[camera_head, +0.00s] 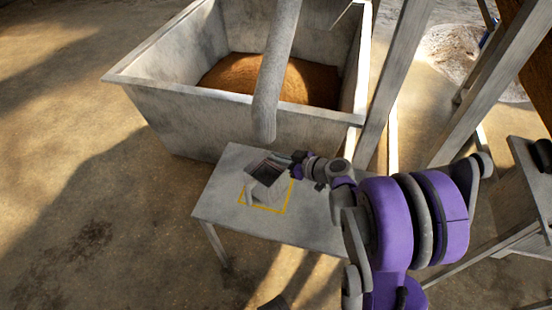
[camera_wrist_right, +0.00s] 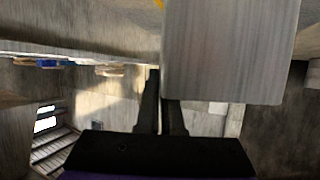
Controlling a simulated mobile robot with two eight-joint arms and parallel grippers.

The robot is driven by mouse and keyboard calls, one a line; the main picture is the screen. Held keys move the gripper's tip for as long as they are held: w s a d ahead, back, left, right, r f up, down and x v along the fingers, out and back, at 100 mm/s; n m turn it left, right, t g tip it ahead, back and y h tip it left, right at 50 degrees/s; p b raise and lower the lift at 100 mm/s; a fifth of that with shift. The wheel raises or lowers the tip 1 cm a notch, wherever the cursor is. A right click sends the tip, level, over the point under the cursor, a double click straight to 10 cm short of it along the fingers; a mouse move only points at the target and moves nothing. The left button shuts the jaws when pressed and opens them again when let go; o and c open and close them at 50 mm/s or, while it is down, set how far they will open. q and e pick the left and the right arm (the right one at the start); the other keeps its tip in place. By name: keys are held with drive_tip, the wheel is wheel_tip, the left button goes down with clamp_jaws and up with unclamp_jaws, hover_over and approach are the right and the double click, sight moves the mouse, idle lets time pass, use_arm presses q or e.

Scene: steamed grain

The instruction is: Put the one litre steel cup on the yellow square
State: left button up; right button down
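The steel cup (camera_head: 267,190) is a grey, squarish vessel with a dark open top on the small table. It stands over the yellow square (camera_head: 270,211), whose outline shows around its lower side. I cannot tell whether its base touches the table. My right gripper (camera_head: 297,163) is at the cup's upper right edge. In the right wrist view the cup (camera_wrist_right: 232,50) fills the upper right. The right gripper's fingers (camera_wrist_right: 160,95) are close together at its edge, one partly hidden behind the cup. Whether they clamp it is hidden. My left gripper is not in view.
The small grey table (camera_head: 222,200) has bare room left of the square. A large metal bin (camera_head: 195,122) of brown grain stands behind it, with a thick grey pipe (camera_head: 272,85) hanging above its near side. Wooden posts (camera_head: 393,80) rise at the right.

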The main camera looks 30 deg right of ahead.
drive_tip(key=shift+r, duration=0.1)
drive_tip(key=c, duration=1.1)
unclamp_jaws()
drive_tip(key=shift+o, duration=0.2)
drive_tip(key=shift+s, duration=0.1)
